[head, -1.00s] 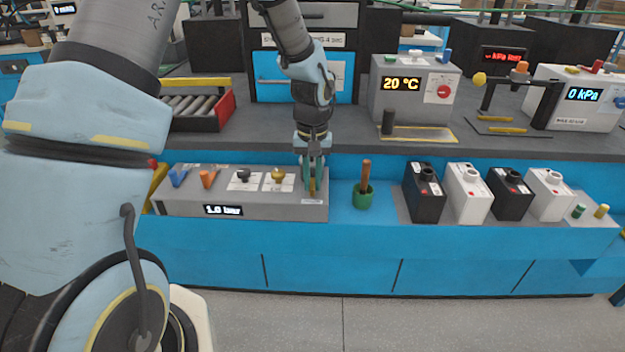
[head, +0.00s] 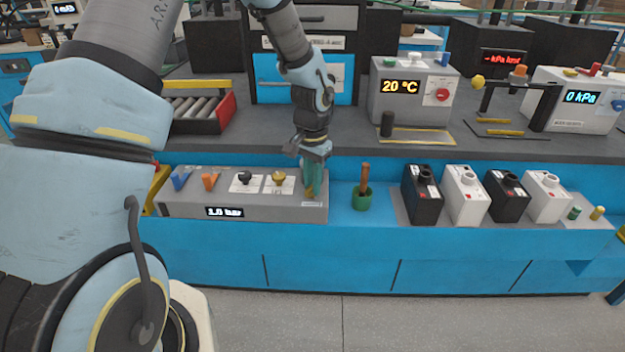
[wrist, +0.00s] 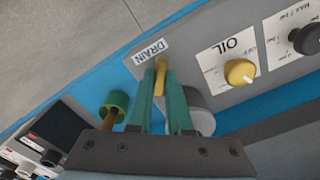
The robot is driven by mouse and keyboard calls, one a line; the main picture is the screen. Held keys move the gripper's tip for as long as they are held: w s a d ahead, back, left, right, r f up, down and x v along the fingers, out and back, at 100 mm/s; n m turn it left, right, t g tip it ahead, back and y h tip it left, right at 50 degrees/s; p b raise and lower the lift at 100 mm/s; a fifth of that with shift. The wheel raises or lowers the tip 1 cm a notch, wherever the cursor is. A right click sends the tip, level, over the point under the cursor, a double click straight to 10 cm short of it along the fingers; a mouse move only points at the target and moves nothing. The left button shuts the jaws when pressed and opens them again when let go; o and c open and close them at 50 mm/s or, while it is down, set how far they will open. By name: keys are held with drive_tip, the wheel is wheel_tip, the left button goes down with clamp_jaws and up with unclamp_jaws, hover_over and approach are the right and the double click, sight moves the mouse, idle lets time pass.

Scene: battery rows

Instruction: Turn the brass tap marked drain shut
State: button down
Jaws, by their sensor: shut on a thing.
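The brass tap (wrist: 161,78) sticks out beside the DRAIN label (wrist: 150,52) at the end of the grey panel (head: 262,212). My gripper (wrist: 162,84) is shut on the tap's handle, with green fingers on either side of it. In the head view my gripper (head: 312,188) is at the panel's right end, and its fingers hide most of the tap there. A grey round body (wrist: 202,118) lies partly behind the right finger in the wrist view.
The yellow OIL knob (wrist: 240,72) and a black knob (head: 244,176) are on the panel to the left in the head view. A green cup (head: 362,199) with a brown handle stands close right of the panel. Several black and white units (head: 465,195) stand further right.

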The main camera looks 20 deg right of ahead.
drive_tip(key=m+p, duration=0.2)
drive_tip(key=m, duration=0.3)
drive_tip(key=shift+r+m, duration=0.1)
drive_tip(key=shift+m, duration=0.2)
drive_tip(key=m+p, duration=0.2)
drive_tip(key=m, duration=0.3)
drive_tip(key=shift+m, duration=0.3)
drive_tip(key=c, duration=0.8)
unclamp_jaws()
drive_tip(key=shift+c, duration=0.2)
wheel_tip(320, 180, up, 11)
drive_tip(key=b, duration=0.1)
drive_tip(key=shift+f, duration=0.2)
